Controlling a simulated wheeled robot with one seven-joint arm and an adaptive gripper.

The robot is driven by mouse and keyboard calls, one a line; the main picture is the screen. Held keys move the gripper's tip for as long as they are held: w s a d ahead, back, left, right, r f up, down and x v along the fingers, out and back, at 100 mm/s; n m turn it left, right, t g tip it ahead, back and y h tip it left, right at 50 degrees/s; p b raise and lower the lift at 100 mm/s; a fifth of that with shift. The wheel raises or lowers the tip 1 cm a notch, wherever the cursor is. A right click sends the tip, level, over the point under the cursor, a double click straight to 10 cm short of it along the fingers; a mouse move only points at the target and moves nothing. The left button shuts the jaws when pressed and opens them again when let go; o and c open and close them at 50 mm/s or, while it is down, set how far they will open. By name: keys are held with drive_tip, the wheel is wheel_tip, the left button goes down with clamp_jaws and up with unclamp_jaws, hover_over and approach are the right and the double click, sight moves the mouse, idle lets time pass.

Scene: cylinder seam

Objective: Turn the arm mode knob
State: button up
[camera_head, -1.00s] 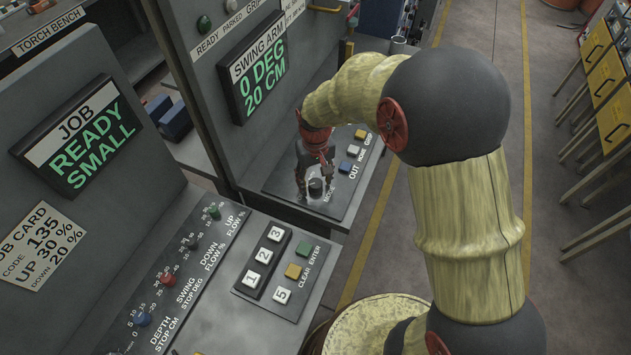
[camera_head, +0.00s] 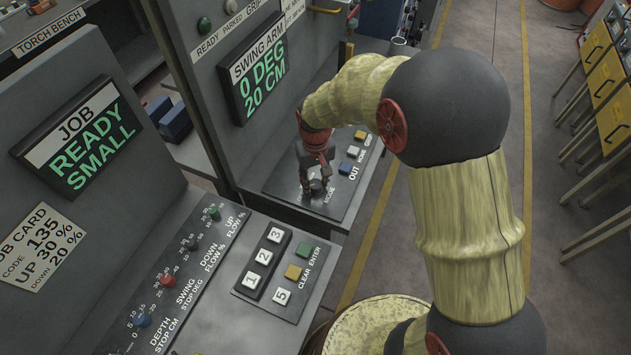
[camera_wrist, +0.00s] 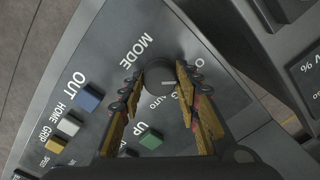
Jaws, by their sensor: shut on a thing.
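The arm mode knob (camera_wrist: 160,80) is a dark round knob with a pale pointer line, on the grey swing arm panel beside the word MODE. In the wrist view the pointer line runs toward the right of the picture. My gripper (camera_wrist: 158,84) has one finger on each side of the knob and is shut on it. In the head view my gripper (camera_head: 317,186) is low over the panel and the knob (camera_head: 316,184) shows only partly between the fingers. The swing arm display (camera_head: 253,75) reads 0 DEG, 20 CM.
The JOB display (camera_head: 80,140) reads READY SMALL.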

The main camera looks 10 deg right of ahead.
drive_tip(key=shift+m, duration=0.3)
drive_tip(key=shift+c, duration=0.2)
drive_tip(key=m+p, duration=0.2)
drive_tip(key=m, duration=0.1)
drive_tip(key=shift+r+m, duration=0.1)
drive_tip(key=shift+m, duration=0.2)
drive_tip(key=shift+m+p, duration=0.8)
drive_tip(key=shift+m, duration=1.5)
drive_tip(key=o, duration=1.2)
drive_tip(key=shift+c, duration=0.2)
